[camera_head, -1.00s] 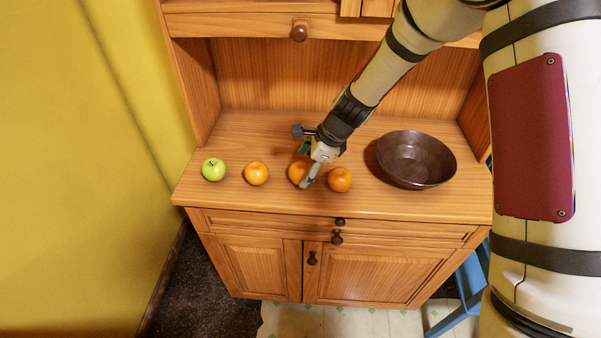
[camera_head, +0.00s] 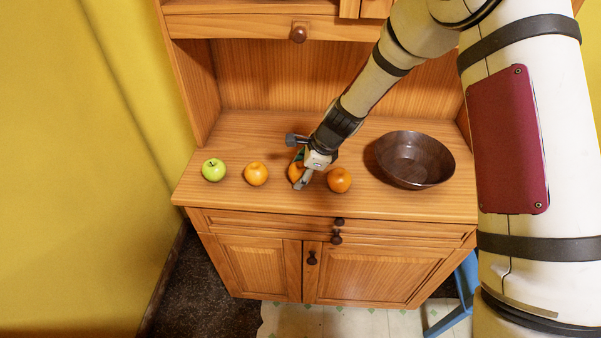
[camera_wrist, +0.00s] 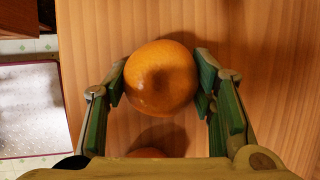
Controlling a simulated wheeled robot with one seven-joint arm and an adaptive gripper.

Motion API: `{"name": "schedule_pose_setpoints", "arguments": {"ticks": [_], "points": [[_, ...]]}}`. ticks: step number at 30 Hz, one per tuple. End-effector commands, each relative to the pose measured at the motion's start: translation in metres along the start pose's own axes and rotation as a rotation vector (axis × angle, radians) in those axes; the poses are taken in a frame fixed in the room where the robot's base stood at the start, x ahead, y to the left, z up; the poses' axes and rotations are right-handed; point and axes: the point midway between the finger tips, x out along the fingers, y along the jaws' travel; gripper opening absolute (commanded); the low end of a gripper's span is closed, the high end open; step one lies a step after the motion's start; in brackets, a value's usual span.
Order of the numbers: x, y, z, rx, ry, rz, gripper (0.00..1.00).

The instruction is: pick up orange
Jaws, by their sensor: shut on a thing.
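Three oranges stand in a row on the wooden cabinet top. The middle orange (camera_head: 294,172) is partly hidden by my gripper (camera_head: 299,171) in the head view. In the wrist view this orange (camera_wrist: 161,78) lies between the two green finger pads of my gripper (camera_wrist: 160,80), which is shut on it. I cannot tell whether it still touches the surface. Another orange (camera_head: 256,173) stands to its left and a third orange (camera_head: 339,180) to its right. Part of one orange (camera_wrist: 147,153) shows at the bottom of the wrist view.
A green apple (camera_head: 213,169) stands at the left end of the row. A dark brown bowl (camera_head: 414,160) stands at the right on the cabinet top (camera_head: 250,130). The hutch's back panel rises behind. The top's front strip is clear.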

Motion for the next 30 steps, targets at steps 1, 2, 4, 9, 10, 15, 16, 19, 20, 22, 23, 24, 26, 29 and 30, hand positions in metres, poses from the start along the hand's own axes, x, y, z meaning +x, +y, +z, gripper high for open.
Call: {"name": "schedule_pose_setpoints", "arguments": {"ticks": [1,2,4,9,10,15,16,19,20,22,23,24,26,29,30], "points": [[0.000,0.000,0.000,0.000,0.000,0.000,0.18],[0.000,0.000,0.000,0.000,0.000,-0.001,0.18],[-0.001,-0.001,0.001,0.000,0.000,-0.001,0.18],[-0.009,-0.003,0.004,-0.001,0.000,-0.001,0.18],[-0.011,-0.003,0.005,-0.001,0.000,-0.002,0.18],[-0.027,-0.007,0.012,-0.003,0.000,-0.003,0.18],[-0.031,-0.008,0.013,-0.003,0.000,-0.003,0.18],[-0.039,0.004,0.007,0.005,0.000,0.000,0.18],[-0.041,0.008,0.005,0.006,0.000,0.000,0.18],[-0.047,0.018,0.000,0.005,0.001,0.000,0.18],[-0.050,0.023,-0.003,0.005,0.000,-0.001,0.18],[-0.053,0.030,-0.006,0.006,0.000,0.000,0.18],[-0.059,0.041,-0.011,0.006,0.001,-0.001,0.18],[-0.070,0.059,-0.021,0.006,0.001,-0.002,0.18],[-0.073,0.066,-0.024,0.006,0.000,-0.001,0.18]]}}
